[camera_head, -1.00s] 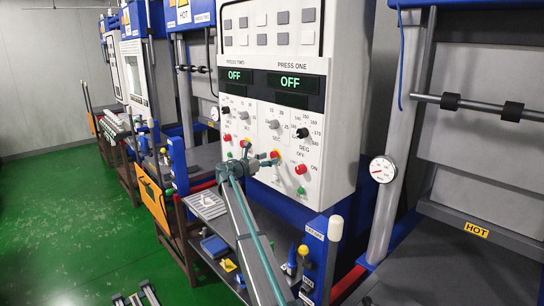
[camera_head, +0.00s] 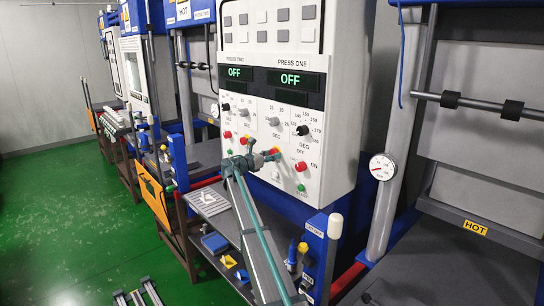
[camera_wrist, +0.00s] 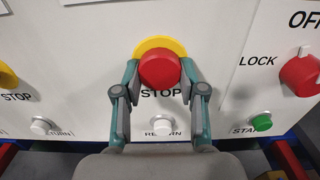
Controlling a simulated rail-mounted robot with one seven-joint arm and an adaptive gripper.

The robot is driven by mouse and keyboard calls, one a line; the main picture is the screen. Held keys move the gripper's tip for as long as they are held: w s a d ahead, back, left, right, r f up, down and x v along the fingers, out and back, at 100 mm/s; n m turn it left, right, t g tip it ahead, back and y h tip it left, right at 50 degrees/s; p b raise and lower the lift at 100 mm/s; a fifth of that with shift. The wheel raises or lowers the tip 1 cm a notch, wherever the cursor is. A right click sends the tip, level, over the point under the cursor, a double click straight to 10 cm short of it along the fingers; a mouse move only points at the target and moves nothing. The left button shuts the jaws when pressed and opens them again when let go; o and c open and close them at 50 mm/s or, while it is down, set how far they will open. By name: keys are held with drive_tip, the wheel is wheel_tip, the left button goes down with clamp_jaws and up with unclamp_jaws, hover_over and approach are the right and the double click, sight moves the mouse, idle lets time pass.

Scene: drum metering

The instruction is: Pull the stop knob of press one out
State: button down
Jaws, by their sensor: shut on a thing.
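The stop knob of press one (camera_wrist: 158,70) is a round red knob in front of a yellow collar (camera_wrist: 148,46), with STOP printed below it. My gripper (camera_wrist: 159,74) has a finger on each side of the knob and is shut on it. In the head view my gripper (camera_head: 267,158) is at the lower part of the white control console (camera_head: 341,110), below the PRESS ONE display (camera_head: 290,80), which reads OFF. My fingers partly cover the knob there. I cannot tell how far the knob stands out from the panel.
A white RETURN button (camera_wrist: 162,127) lies below the knob. A red LOCK knob (camera_wrist: 301,75) and green START button (camera_wrist: 262,122) are to the right. Press two's yellow-collared stop knob (camera_wrist: 5,76) is at the left edge. A shelf with tools (camera_head: 210,205) stands below the console.

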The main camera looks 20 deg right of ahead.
drive_tip(key=shift+v, duration=0.85)
drive_tip(key=c, duration=1.1)
unclamp_jaws()
drive_tip(key=o, duration=0.5)
drive_tip(key=shift+a, duration=0.15)
drive_tip(key=shift+c, duration=0.2)
drive_tip(key=v, duration=1.1)
drive_tip(key=shift+s+a, duration=0.2)
drive_tip(key=shift+a, duration=0.15)
